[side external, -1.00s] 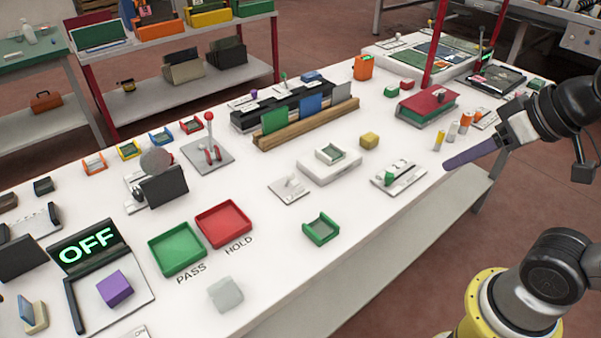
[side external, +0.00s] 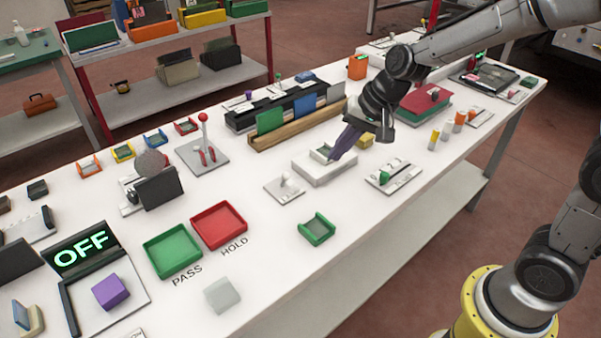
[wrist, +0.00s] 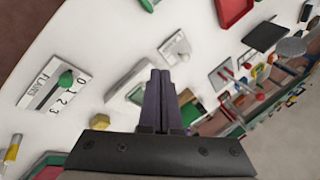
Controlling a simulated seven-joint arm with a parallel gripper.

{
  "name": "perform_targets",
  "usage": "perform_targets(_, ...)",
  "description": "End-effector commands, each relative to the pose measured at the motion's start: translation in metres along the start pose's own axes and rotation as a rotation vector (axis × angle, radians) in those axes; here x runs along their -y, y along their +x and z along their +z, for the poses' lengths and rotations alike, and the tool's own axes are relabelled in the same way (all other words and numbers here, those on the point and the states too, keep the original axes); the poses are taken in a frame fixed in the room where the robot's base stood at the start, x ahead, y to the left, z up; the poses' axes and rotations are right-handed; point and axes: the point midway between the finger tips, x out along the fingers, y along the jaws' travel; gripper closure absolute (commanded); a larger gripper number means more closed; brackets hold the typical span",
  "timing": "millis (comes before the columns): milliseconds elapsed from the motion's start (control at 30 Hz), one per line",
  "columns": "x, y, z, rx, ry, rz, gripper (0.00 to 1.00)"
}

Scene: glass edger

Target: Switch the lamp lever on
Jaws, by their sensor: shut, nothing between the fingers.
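My gripper (side external: 336,156) is shut and empty, its dark purple fingers pointing down over a white block with a recess (side external: 318,172). In the wrist view the shut fingertips (wrist: 160,74) point toward a small white plate with a pale lever (wrist: 176,46). The same small lever plate (side external: 284,188) lies left of the gripper in the side view, apart from it. A taller red-knobbed lever (side external: 204,132) stands on a grey plate further left. A display (side external: 83,256) reads OFF. No readable label shows which lever is the lamp's.
A wooden rack (side external: 295,128) with upright panels stands behind. A green tray (side external: 173,251), a red tray (side external: 219,226) and a small green holder (side external: 316,230) lie toward the front left. Bare table surrounds the small lever plate.

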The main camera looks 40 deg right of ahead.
Motion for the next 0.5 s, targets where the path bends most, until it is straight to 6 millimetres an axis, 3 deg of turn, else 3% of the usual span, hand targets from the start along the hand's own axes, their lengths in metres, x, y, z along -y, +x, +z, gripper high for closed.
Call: perform_targets(500, -0.0021, 0.0098, 0.002, 0.01, 0.0, 0.009, 1.0)
